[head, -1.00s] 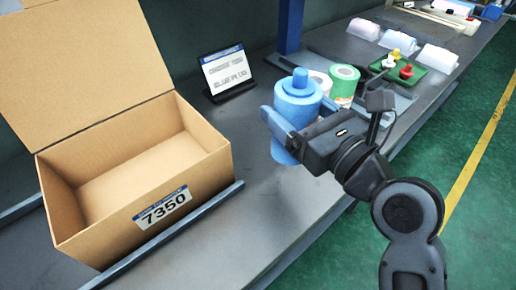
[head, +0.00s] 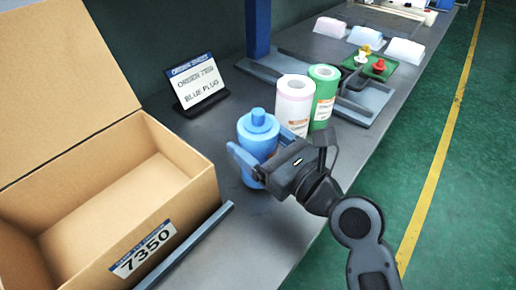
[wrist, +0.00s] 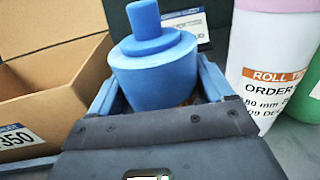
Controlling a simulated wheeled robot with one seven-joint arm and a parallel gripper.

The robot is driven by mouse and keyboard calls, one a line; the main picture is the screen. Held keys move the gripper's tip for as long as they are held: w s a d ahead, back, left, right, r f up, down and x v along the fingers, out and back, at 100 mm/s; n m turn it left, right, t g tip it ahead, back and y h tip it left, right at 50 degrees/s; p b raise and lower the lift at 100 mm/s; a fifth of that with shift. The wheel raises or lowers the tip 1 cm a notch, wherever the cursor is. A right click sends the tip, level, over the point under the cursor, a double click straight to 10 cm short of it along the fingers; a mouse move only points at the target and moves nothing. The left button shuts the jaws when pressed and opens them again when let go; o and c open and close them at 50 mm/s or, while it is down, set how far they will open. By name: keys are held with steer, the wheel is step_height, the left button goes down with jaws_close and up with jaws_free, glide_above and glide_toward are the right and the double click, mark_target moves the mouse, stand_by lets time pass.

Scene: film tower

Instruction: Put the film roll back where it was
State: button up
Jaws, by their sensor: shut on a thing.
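A blue film roll (head: 257,145) stands upright between the fingers of my gripper (head: 258,165), with a blue plug (head: 258,117) in its top. My gripper is shut on the roll. In the wrist view the roll (wrist: 155,75) and its plug (wrist: 146,20) show close up, with the fingers on both sides. The roll's lower part is mostly hidden, and I cannot tell whether it touches the bench. A white-pink roll (head: 294,105) and a green roll (head: 323,95) stand upright just behind it, to the right.
An open cardboard box (head: 190,195) labelled 7350 stands at left, empty where visible. A low rail (head: 190,245) runs along its front. A sign (head: 197,82) reads order 7350, blue plug. A green tray (head: 380,75) with yellow and red plugs lies farther back. A blue post (head: 258,30) rises behind.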

steer(key=shift+f, duration=0.6)
steer(key=shift+f, duration=0.15)
steer(key=o, duration=1.3)
steer(key=shift+s+d, duration=0.15)
steer(key=b+v, duration=0.1)
steer(key=v, duration=1)
steer(key=shift+s+d, duration=0.2)
steer(key=shift+s, duration=0.05)
